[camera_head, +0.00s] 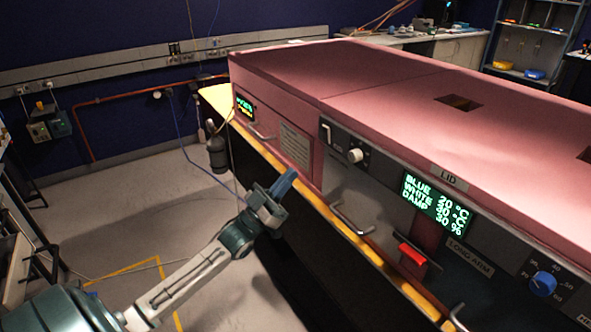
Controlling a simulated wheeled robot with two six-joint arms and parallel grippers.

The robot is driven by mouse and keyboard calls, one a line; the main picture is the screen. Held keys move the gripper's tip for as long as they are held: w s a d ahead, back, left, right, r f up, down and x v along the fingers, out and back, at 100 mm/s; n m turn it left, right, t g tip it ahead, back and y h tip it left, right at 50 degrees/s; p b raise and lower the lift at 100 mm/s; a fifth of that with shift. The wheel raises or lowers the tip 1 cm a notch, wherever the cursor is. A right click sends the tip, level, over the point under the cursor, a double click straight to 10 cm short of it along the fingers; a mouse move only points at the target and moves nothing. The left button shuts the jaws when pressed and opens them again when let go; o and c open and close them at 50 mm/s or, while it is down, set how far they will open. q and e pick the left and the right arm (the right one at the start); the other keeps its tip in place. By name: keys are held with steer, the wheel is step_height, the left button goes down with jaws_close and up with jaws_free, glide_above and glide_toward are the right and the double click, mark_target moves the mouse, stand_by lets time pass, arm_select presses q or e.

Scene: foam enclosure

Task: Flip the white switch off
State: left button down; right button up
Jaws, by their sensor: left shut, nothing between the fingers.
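A small white upright lever (326,132), which looks like the white switch, sits on the dark front panel of the pink enclosure, near its left end. A round white knob (355,155) is just right of and below it. The lever is too small for me to tell which setting it is in. My left gripper (286,182) is shut and empty, its blue fingers pointing up and right. In the picture it is left of and below the lever, in front of the enclosure and apart from the switch. My right gripper is out of view.
The pink enclosure (340,70) fills the right side. Its front has metal handles (352,220), a red handle (413,254), a green display (436,203) and a blue knob (543,284). A yellow edge (290,178) runs below. Open floor (130,200) lies left.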

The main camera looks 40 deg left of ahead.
arm_select(q)
steer(key=v, duration=0.3)
steer(key=shift+s+f+b, duration=0.1)
steer(key=shift+f+b, duration=0.1)
steer(key=shift+b, duration=0.1)
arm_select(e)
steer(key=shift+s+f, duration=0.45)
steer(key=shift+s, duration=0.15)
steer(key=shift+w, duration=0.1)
